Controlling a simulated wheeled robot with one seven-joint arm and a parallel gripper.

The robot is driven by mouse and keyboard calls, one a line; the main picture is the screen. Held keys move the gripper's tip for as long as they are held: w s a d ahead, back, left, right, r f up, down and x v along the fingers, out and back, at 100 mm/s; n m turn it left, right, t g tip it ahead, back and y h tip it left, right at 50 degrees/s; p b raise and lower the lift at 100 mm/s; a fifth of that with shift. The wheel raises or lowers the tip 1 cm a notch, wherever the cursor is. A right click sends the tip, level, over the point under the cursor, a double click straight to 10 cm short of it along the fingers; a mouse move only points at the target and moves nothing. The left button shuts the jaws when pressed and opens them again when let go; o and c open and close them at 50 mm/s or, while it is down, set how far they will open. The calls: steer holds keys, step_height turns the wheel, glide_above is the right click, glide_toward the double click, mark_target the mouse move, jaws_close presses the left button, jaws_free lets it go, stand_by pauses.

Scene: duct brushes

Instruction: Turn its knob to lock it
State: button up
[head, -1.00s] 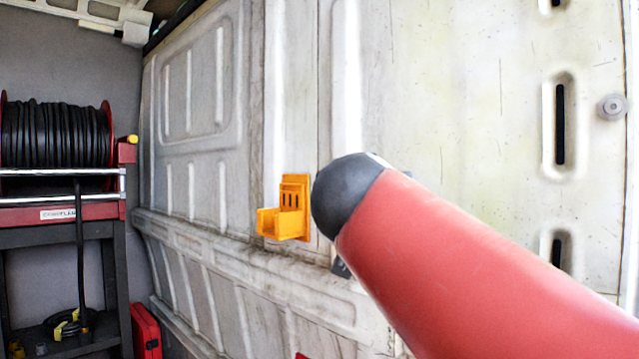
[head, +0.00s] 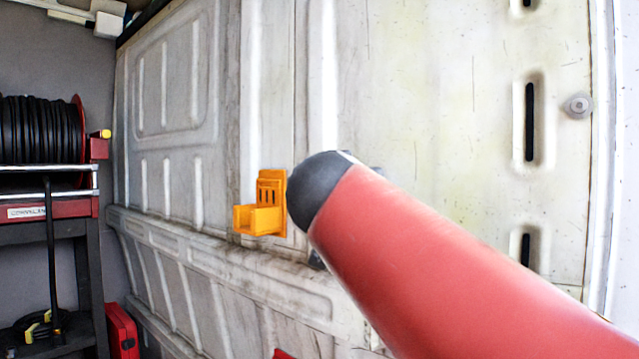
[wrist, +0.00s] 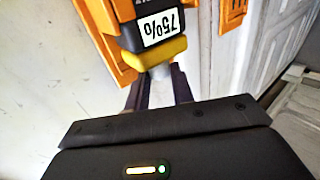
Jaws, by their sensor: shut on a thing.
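A small pale grey part shows between the fingers; the exact contact is partly hidden under the yellow piece. In the head view my red arm hides the gripper and the unit.
An empty orange bracket (head: 262,212) is on the ribbed white wall (head: 400,90), left of my arm; an orange bracket also shows at the wrist view's top right (wrist: 232,12). A black cable reel (head: 40,135) stands on a dark rack at left. A red case (head: 122,332) is below.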

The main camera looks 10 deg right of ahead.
steer(key=shift+w+f+m+h+b, duration=0.1)
steer(key=shift+f+m+h+b, duration=0.1)
steer(key=shift+m+h+b, duration=0.15)
steer(key=m+g+h+b, duration=0.1)
steer(key=h, duration=0.1)
steer(key=shift+w+a+m+g+h+b, duration=0.15)
steer(key=shift+a+m+g+h+b, duration=0.15)
steer(key=shift+m+g+h+b, duration=0.1)
steer(key=m+g+h+p, duration=0.2)
steer(key=m+g, duration=0.1)
steer(key=g, duration=0.2)
steer(key=w+a+m+g+h+p, duration=0.1)
steer(key=m+g+h+p, duration=0.2)
steer(key=m+g, duration=0.1)
steer(key=w+m+g+h+p, duration=0.1)
steer(key=m+g+h+p, duration=0.2)
steer(key=g, duration=0.3)
steer(key=shift+a+r+m, duration=0.15)
steer(key=shift+a+m, duration=0.05)
steer(key=shift+m, duration=0.55)
steer(key=shift+w+d+m+g, duration=0.1)
steer(key=shift+m+g, duration=0.7)
steer(key=shift+g, duration=0.6)
steer(key=shift+w+m+g, duration=0.1)
steer(key=shift+m+g, duration=0.3)
steer(key=shift+g, duration=0.2)
